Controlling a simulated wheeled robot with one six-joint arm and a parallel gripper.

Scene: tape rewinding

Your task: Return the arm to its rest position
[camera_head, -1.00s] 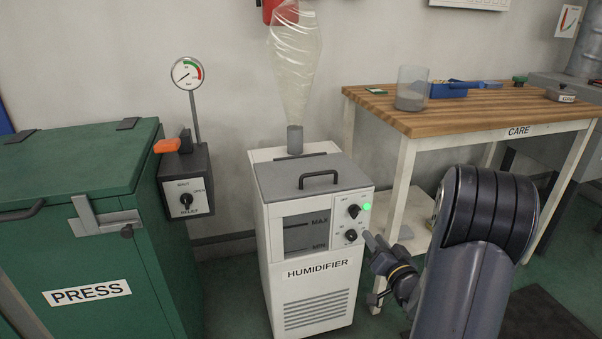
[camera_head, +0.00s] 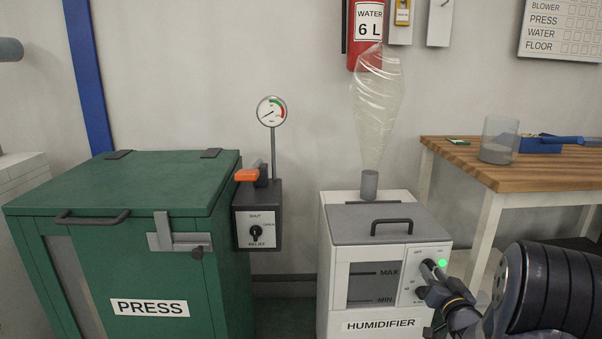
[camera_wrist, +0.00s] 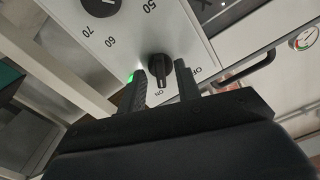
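My gripper (camera_head: 432,271) is at the front panel of the white humidifier (camera_head: 336,248), at the lower right of the head view, and hides part of its knobs. In the wrist view, the two dark fingers (camera_wrist: 162,82) are apart, with the black on/off knob (camera_wrist: 158,69) in the gap near their tips. Whether they touch the knob cannot be told. A green light (camera_wrist: 131,77) glows beside the knob, and also shows in the head view (camera_head: 442,263). My arm reaches in from the lower right.
A green press (camera_head: 130,260) and a relief box (camera_head: 257,231) with a gauge stand left. A wooden-topped table (camera_head: 470,172) with a glass beaker (camera_head: 498,140) stands right. A clear plastic bag (camera_head: 376,110) rises above the humidifier's outlet. A red extinguisher (camera_head: 369,30) hangs above.

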